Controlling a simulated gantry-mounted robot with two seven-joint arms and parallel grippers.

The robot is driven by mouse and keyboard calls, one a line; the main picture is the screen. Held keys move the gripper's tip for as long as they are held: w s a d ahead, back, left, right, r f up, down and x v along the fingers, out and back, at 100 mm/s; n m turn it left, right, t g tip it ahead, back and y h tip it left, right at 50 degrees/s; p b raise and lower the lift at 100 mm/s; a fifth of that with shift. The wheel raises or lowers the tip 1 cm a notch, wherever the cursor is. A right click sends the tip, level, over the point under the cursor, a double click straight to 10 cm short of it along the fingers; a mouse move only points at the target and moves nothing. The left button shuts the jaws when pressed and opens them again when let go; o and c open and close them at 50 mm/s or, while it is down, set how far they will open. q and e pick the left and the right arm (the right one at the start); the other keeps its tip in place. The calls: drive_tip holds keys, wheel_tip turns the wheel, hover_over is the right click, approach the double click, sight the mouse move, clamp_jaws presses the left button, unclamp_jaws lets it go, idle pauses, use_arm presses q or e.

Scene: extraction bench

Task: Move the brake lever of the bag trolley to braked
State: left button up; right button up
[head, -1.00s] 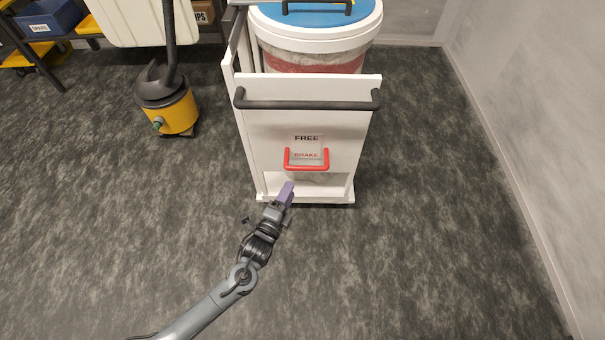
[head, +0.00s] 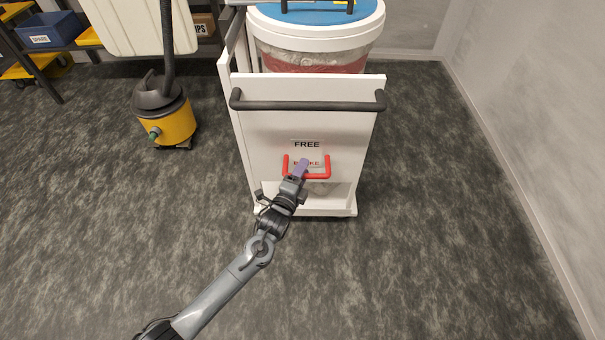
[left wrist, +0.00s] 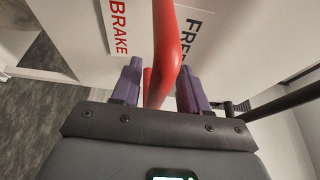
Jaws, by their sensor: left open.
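The white bag trolley (head: 260,118) stands ahead, with a FREE label (head: 307,144) above a BRAKE label on its front panel. My left gripper (head: 304,166) is at the lever and covers part of the BRAKE label. In the left wrist view the purple fingers (left wrist: 160,85) are apart, with the red lever bar (left wrist: 166,50) between them. I cannot tell whether either finger touches it. My right gripper is not in view.
A dark push handle (head: 308,101) crosses the trolley panel above the lever. A drum with a blue lid (head: 300,15) sits in the trolley. A yellow vacuum (head: 172,118) stands at left, a wall (head: 530,110) at right. Floor between is clear.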

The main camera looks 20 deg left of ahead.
use_arm(q)
drive_tip(key=shift+w, duration=0.15)
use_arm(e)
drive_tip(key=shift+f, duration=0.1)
use_arm(q)
clamp_jaws()
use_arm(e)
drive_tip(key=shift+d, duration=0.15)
